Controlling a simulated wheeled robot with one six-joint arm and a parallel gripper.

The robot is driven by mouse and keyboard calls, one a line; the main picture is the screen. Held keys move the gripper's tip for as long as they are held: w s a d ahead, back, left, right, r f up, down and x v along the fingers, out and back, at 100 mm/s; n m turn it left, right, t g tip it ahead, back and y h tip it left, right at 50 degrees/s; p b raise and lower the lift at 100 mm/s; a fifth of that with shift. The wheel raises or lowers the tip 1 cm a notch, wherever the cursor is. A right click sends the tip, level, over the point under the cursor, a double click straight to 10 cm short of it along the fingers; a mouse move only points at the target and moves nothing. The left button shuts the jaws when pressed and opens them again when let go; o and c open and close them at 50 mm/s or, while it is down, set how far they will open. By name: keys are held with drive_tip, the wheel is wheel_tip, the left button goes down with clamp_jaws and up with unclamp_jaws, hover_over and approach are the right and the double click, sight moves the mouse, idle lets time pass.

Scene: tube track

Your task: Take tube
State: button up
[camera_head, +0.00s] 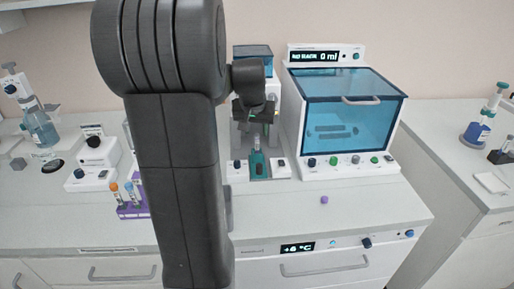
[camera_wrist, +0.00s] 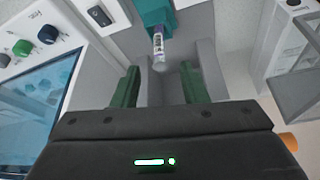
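A clear tube with a pale label (camera_wrist: 158,46) stands in a teal holder (camera_wrist: 156,12) in the wrist view. Its free end points toward the space between my fingers. In the head view the tube (camera_head: 257,146) stands upright in the teal holder (camera_head: 258,166) at the front of a white device. My gripper (camera_wrist: 162,88) is open, with a green pad on each finger and clear space between them. The tube's end is beyond the pads and I see no contact. In the head view my gripper (camera_head: 256,118) is above the holder, partly hidden by my arm.
A white machine with a blue lid (camera_head: 345,110) stands close on the right. A purple rack (camera_head: 133,211) with orange-capped and blue-capped tubes is at left, partly behind my arm. A small purple cap (camera_head: 324,200) lies on the counter. The front right counter is mostly clear.

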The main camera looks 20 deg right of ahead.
sight(257, 136)
drive_tip(key=shift+p+x, duration=0.4)
drive_tip(key=shift+x, duration=2.35)
clamp_jaws()
